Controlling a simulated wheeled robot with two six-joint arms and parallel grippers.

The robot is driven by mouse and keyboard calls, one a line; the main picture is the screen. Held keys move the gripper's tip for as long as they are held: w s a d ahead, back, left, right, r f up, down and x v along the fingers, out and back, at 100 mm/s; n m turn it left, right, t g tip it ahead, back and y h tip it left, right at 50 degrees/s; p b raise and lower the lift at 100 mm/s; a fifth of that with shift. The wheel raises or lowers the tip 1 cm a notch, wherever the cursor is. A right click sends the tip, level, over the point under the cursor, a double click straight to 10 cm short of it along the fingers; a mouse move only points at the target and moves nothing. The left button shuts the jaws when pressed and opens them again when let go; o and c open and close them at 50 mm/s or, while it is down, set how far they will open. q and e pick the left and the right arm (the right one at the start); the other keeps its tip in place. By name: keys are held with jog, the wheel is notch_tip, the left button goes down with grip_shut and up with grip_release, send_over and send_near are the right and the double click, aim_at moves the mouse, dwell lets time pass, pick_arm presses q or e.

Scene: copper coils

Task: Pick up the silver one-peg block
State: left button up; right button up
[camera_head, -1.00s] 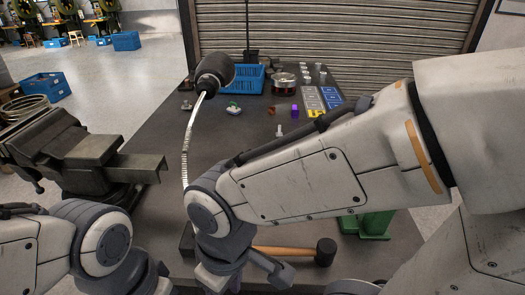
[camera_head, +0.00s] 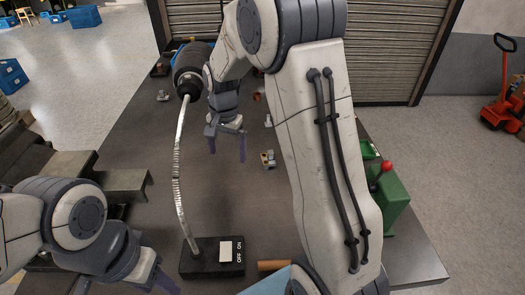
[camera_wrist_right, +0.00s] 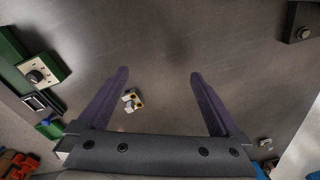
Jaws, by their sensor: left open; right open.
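A small silver block with what looks like one upright peg (camera_head: 162,96) stands at the far left of the table; a small silver piece also shows at the lower right of the right wrist view (camera_wrist_right: 265,144). A silver and yellow block (camera_head: 268,158) lies right of my right gripper; in the wrist view this block (camera_wrist_right: 132,100) shows near the left finger. I cannot count its pegs. My right gripper (camera_head: 227,146) is open and empty above the table, fingers down (camera_wrist_right: 158,74). My left gripper (camera_head: 160,279) is low at the left, open, partly cut off by the frame.
A lamp with a bent neck rises from a black switch base (camera_head: 212,257). A green machine with a red knob (camera_head: 392,197) stands at the right. A small silver piece (camera_head: 268,121) stands beside my right arm, which hides the table behind it.

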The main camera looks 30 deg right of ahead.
jog(key=w+d+f+m, duration=0.3)
jog(key=w+d+m, duration=0.3)
jog(key=d, duration=0.3)
jog(key=m+p, duration=0.1)
jog(key=m, duration=0.5)
send_over(269, 152)
jog(key=shift+g, duration=0.4)
jog(key=f, duration=0.5)
jog(key=shift+s+f, duration=0.25)
notch_tip(269, 152, down, 4)
jog(key=shift+r+p, duration=0.2)
jog(key=shift+p, duration=0.35)
jog(key=f, duration=0.1)
jog(key=f+p, duration=0.1)
jog(key=f, duration=0.1)
jog(key=f+p, duration=0.1)
jog(key=f, duration=0.1)
jog(key=shift+w+f, duration=0.2)
jog(key=shift+w, duration=0.05)
jog(key=shift+f, duration=0.25)
grip_shut()
jog(key=shift+r, duration=0.1)
